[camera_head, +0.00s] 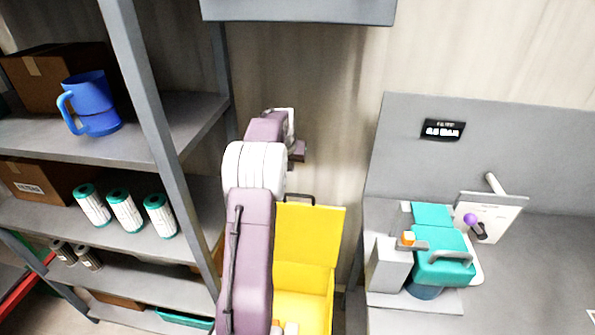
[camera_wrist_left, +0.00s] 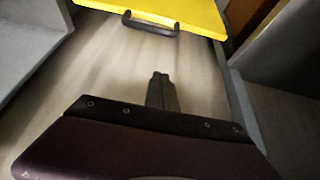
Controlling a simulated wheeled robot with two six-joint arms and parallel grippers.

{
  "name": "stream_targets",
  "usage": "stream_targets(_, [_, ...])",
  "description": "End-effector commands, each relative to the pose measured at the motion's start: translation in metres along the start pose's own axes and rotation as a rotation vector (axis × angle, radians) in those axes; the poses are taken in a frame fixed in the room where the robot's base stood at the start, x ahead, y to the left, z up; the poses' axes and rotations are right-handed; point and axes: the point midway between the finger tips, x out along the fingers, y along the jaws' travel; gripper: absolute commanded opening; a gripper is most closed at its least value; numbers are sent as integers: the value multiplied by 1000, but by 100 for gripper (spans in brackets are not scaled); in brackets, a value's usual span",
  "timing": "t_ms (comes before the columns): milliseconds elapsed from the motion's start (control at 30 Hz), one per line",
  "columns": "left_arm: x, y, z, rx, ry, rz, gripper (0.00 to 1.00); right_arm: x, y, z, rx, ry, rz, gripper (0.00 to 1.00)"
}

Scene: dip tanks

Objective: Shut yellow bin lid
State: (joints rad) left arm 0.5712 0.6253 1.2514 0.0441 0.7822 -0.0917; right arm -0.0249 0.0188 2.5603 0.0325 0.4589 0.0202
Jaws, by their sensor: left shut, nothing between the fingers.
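The yellow bin (camera_head: 330,300) stands on the floor between the shelf and the counter, partly hidden behind my left arm. Its yellow lid (camera_head: 312,236) stands open and upright at the back, with a dark handle (camera_head: 300,197) on its top edge. In the left wrist view the lid (camera_wrist_left: 192,12) and its handle (camera_wrist_left: 150,24) are at the top, beyond the fingertips. My left gripper (camera_head: 298,151) is above and behind the lid, near the wall. Its fingers (camera_wrist_left: 160,76) are shut and empty, apart from the handle. My right gripper is out of view.
A grey shelf (camera_head: 190,110) on the left holds a blue jug (camera_head: 92,103), boxes and filter cartridges. On the right, a grey counter (camera_head: 520,265) carries a teal-topped filter unit (camera_head: 443,268). A grey cabinet (camera_head: 300,10) hangs overhead.

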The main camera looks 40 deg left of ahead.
Motion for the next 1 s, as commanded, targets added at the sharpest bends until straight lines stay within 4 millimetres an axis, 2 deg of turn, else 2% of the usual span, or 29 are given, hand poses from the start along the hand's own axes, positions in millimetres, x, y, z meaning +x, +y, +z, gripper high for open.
stream_targets(167, [18, 1, 1, 1, -3, 1, 0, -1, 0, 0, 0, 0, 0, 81])
stream_targets(567, [103, 2, 2, 2, -3, 2, 0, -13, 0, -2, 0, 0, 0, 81])
stream_targets(800, [89, 1, 30, 1, -1, 1, 0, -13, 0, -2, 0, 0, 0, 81])
stream_targets(1000, [87, 1, 38, 2, 1, 1, 0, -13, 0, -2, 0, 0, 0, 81])
